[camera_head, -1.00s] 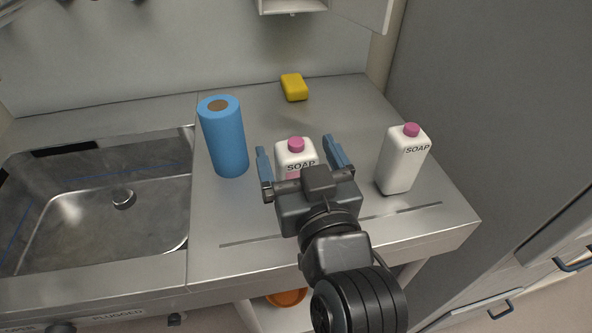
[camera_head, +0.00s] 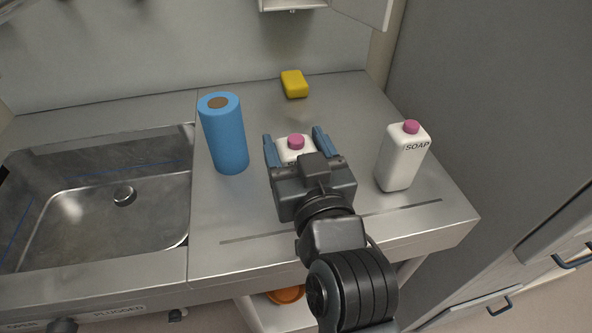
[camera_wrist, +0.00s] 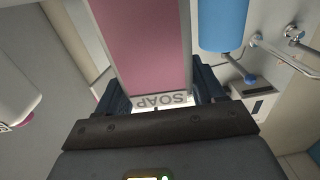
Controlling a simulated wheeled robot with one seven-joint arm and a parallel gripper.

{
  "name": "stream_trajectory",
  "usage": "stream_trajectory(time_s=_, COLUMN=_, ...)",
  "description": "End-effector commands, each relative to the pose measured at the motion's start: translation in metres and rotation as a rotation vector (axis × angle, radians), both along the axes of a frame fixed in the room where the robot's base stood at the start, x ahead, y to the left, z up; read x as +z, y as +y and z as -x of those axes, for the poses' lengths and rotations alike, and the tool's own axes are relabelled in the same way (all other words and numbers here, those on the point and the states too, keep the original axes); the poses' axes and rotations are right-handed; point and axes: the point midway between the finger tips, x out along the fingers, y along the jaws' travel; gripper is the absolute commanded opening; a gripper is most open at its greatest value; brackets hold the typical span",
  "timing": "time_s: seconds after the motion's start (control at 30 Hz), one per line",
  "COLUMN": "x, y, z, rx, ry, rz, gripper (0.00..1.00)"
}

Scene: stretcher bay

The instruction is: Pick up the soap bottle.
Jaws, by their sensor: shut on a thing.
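A white soap bottle with a pink cap (camera_head: 296,142) stands on the metal counter between my gripper's blue fingers. My gripper (camera_head: 297,148) is shut on this bottle, one finger on each side; the gripper body hides its lower part. In the wrist view the same bottle (camera_wrist: 145,45) shows its pink label and the word SOAP, with a dark finger at each side. A second white soap bottle (camera_head: 402,160) with a pink cap stands upright to the right, apart from my gripper.
A blue paper roll (camera_head: 224,135) stands to the left of the held bottle. A yellow sponge (camera_head: 294,84) lies at the back. A steel sink (camera_head: 110,205) is at the left. A cabinet (camera_head: 290,5) hangs above the counter's back.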

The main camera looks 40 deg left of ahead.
Motion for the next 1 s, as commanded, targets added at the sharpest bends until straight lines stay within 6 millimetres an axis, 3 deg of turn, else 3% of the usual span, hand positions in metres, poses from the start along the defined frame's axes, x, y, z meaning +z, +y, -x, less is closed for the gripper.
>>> stream_trajectory(time_s=0.33, x=0.0, y=0.0, z=0.0, rx=0.0, ry=0.0, rz=0.0, gripper=0.05)
stream_trajectory(time_s=0.73, x=0.009, y=0.0, z=0.0, rx=0.0, ry=-0.003, rz=-0.002, gripper=0.04)
stream_trajectory(time_s=0.97, x=0.044, y=0.0, z=-0.001, rx=-0.001, ry=-0.006, rz=-0.005, gripper=0.04)
stream_trajectory(time_s=1.0, x=0.047, y=-0.009, z=-0.001, rx=-0.006, ry=-0.005, rz=-0.004, gripper=0.04)
